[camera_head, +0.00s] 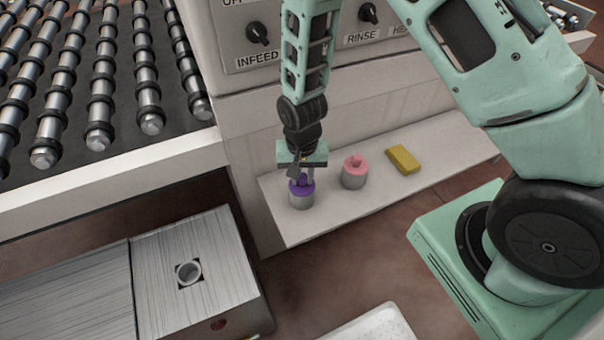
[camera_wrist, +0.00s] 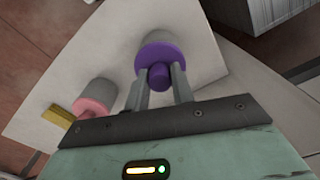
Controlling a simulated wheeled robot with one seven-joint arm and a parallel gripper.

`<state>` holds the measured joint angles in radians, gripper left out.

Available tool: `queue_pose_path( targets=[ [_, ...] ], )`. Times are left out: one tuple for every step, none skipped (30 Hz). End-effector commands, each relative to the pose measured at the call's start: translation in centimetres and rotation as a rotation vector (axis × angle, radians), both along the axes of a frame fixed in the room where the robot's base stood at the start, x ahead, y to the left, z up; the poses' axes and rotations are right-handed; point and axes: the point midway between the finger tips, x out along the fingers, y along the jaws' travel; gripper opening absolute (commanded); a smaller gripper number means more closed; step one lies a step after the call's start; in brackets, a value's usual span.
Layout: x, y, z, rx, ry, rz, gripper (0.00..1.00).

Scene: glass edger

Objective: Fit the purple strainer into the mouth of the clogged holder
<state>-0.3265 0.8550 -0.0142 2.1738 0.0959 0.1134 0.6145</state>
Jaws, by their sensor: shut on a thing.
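The purple strainer (camera_head: 301,196) has a purple flange and knob over a grey cylindrical body. It stands upright on the white shelf (camera_head: 340,212), near its left end. My gripper (camera_head: 302,180) points down at it and is shut on its knob. In the wrist view the purple strainer (camera_wrist: 158,52) shows with a finger on each side of the knob. A round, light-rimmed opening (camera_head: 188,272), apparently the holder's mouth, is in the top of a grey metal box (camera_head: 160,298) at lower left. Its inside is too small to judge.
A pink-topped strainer (camera_head: 354,172) and a yellow block (camera_head: 403,159) are right of the purple one on the shelf. The roller conveyor's white edge (camera_head: 110,178) overhangs near the box. A control panel (camera_head: 270,40) rises behind. A pale tray (camera_head: 375,325) is at bottom.

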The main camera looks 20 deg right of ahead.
Motion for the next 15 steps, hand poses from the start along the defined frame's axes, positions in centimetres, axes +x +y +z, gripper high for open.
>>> queue_pose_path(
  targets=[
    [0.01, 0.01, -0.21, 0.000, 0.000, 0.000, 0.00],
    [0.01, 0.01, -0.28, 0.000, 0.000, 0.000, 0.00],
    [0.01, 0.01, -0.38, 0.000, 0.000, 0.000, 0.00],
    [0.01, 0.01, -0.43, 0.000, 0.000, 0.000, 0.00],
    [0.02, 0.00, -0.36, 0.000, 0.000, 0.000, 0.29],
    [0.01, 0.01, -0.32, 0.000, 0.000, 0.000, 0.41],
    [0.01, 0.01, -0.32, 0.000, 0.000, 0.000, 0.49],
    [0.01, 0.01, -0.32, 0.000, 0.000, 0.000, 0.49],
    [0.01, 0.01, -0.32, 0.000, 0.000, 0.000, 0.49],
    [0.01, 0.01, -0.32, 0.000, 0.000, 0.000, 0.49],
    [0.01, 0.01, -0.32, 0.000, 0.000, 0.000, 0.49],
    [0.01, 0.00, -0.32, 0.000, 0.000, 0.000, 0.49],
    [0.01, 0.00, -0.32, 0.000, 0.000, 0.000, 0.49],
    [0.00, 0.00, -0.33, 0.000, 0.000, 0.000, 0.49],
    [0.00, 0.00, -0.31, 0.000, 0.000, 0.000, 0.49]
  ],
)
